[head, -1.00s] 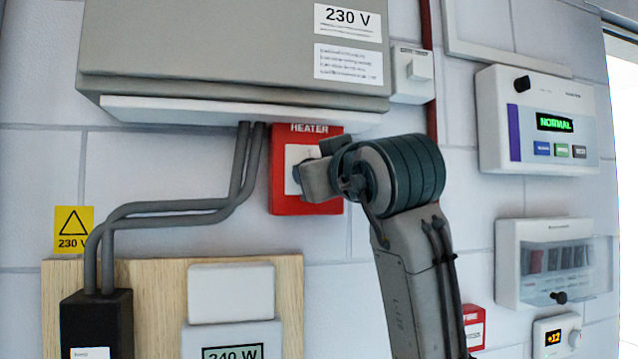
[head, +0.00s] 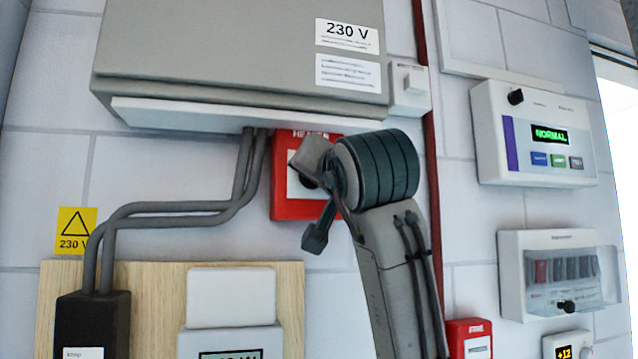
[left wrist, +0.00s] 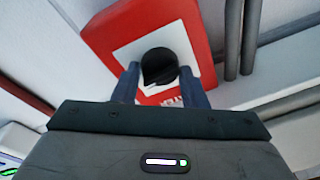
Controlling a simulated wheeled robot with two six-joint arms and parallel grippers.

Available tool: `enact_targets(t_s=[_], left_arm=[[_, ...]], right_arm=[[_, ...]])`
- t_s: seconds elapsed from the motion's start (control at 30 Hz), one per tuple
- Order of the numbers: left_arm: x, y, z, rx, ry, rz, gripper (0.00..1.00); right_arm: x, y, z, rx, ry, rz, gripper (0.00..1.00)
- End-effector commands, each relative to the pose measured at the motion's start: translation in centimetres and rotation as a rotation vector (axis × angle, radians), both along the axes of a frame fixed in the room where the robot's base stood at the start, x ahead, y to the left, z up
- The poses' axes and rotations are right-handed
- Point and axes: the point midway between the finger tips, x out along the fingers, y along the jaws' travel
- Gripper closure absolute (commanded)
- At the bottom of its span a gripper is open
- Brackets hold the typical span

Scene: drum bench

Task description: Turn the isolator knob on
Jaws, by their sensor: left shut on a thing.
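The isolator is a red box with a white plate, labelled HEATER, on the wall below the grey 230 V cabinet. In the head view its red face (head: 290,208) is partly covered by my left gripper (head: 310,180). In the left wrist view the box (left wrist: 103,38) shows close up, tilted. Its round black knob (left wrist: 160,66) sits between the two dark fingers of my left gripper (left wrist: 160,84), which is shut on it. In the head view the knob is mostly hidden, so its pointer position cannot be told. My right gripper is not in view.
The grey cabinet (head: 240,60) overhangs the isolator from above. Grey conduits (head: 170,207) run just left of it. A wooden board (head: 150,275) is below left. A panel reading NORMAL (head: 490,100) and a breaker box (head: 520,265) are at right.

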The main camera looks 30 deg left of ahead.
Motion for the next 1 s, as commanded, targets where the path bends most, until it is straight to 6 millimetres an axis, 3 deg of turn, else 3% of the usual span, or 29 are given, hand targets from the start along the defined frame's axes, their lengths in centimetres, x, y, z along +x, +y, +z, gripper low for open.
enact_targets(t_s=[0.73,0.77,0.87,1.0], left_arm=[[-0.04,0.06,0.12,0.061,0.068,0.003,0.84],[-0.04,0.06,0.10,0.061,0.068,0.002,0.59],[-0.03,0.06,0.09,0.060,0.068,0.002,0.40],[-0.02,0.05,0.04,0.059,0.069,0.001,0.40]], right_arm=[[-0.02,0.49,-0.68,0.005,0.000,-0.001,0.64],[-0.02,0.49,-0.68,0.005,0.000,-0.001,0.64],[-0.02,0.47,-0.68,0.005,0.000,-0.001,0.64],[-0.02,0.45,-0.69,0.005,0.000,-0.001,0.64]])
